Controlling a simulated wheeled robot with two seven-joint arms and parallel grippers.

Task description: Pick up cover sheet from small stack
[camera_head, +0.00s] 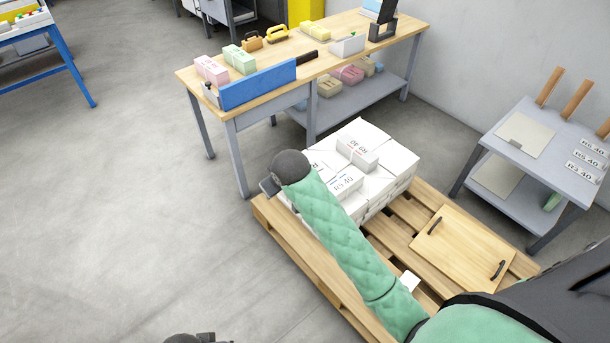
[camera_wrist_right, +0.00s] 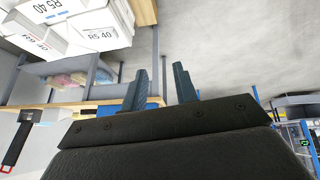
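A stack of white bundles (camera_head: 390,168) with printed labels stands on the left part of a wooden pallet (camera_head: 300,262). A flat wooden board (camera_head: 463,250) with two black handles lies on the pallet's right part; I cannot tell whether it is the cover sheet. A pale flat sheet (camera_head: 525,133) lies on the grey side table. My right gripper (camera_head: 268,187) is at the stack's left side, partly hidden by my wrist. In the right wrist view its fingers (camera_wrist_right: 160,88) are apart and empty. A dark part of my left gripper (camera_head: 196,338) shows at the bottom edge.
A wooden workbench (camera_head: 350,36) with a blue tray wall (camera_head: 258,87) and small bundles stands behind the stack. The grey side table (camera_head: 550,160) with wooden posts and labelled bundles stands at the right. The floor left of the pallet is clear.

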